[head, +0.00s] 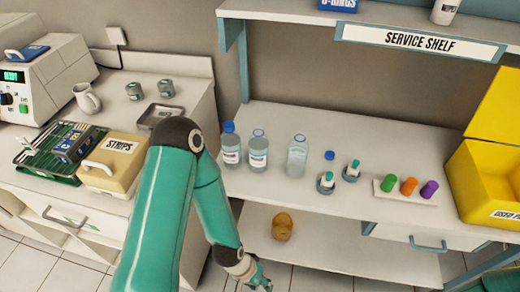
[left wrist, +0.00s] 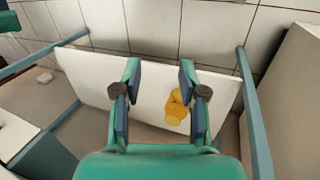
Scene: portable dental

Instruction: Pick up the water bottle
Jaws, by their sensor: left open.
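I cannot tell for certain which is the water bottle. My left gripper (head: 262,286) is low at the bottom edge of the head view, below and in front of the bottles. In the left wrist view its jaws (left wrist: 160,68) are open and empty. No bottle shows in that view. My right gripper is not in view.
A yellow-orange lump (head: 284,226) lies on the lower shelf (head: 345,255); it also shows in the left wrist view (left wrist: 177,110). Small vials (head: 326,182), a rack of coloured caps (head: 408,188) and a yellow bin (head: 485,180) are right of the bottles. The service shelf (head: 400,38) overhangs the bench.

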